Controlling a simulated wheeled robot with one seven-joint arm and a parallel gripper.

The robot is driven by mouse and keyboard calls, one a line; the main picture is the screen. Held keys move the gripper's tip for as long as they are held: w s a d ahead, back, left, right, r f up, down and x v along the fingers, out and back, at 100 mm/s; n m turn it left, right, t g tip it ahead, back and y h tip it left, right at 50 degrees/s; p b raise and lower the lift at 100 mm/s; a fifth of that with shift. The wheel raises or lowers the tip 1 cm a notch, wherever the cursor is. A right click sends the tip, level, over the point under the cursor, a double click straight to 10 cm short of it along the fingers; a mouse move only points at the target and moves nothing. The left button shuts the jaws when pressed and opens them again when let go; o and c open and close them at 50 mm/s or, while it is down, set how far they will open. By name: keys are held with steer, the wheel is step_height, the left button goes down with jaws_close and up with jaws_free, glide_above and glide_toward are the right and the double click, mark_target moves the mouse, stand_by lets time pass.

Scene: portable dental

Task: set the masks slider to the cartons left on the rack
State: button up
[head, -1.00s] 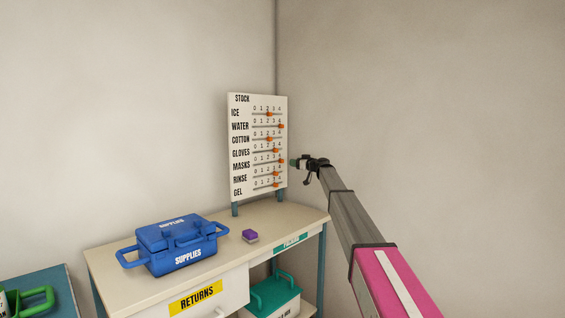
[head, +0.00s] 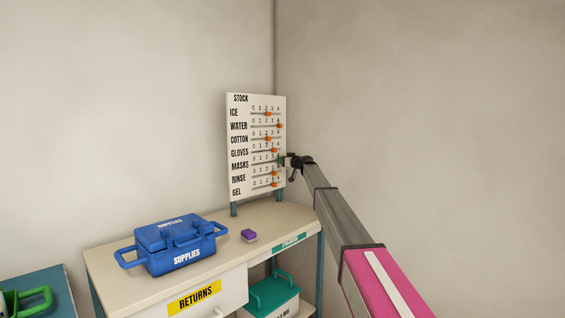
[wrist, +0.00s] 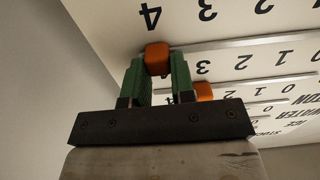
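The white STOCK board (head: 256,99) stands on the table with several slider rows, each marked 0 to 4. The orange masks slider knob is hidden behind my gripper in the head view. In the wrist view this knob (wrist: 156,53) is beside the 4. My gripper (head: 284,160) is at the right end of the MASKS row. Its green fingers lie close against both sides of the knob, with a gap about the knob's width. The gloves knob (head: 274,150) is just above, and the rinse knob (head: 275,173) below. I make out no rack of cartons.
On the table (head: 120,262) are a blue SUPPLIES case (head: 175,245) and a small purple block (head: 249,236). A RETURNS drawer (head: 205,298) and a teal-lidded box (head: 272,297) are below. A teal surface with a green handle (head: 36,302) is at lower left.

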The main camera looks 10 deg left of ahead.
jaws_close()
steer(key=s+a, duration=0.2)
steer(key=s, duration=0.1)
steer(key=s+a, duration=0.3)
steer(key=s, duration=0.1)
steer(key=s+a, duration=0.3)
steer(key=shift+s+a, duration=0.1)
steer(key=shift+s, duration=0.3)
steer(key=o, duration=0.6)
jaws_free()
glide_toward(260, 162)
steer(key=v, duration=0.4)
steer(key=shift+d+f, duration=0.1)
steer(key=shift+d, duration=0.15)
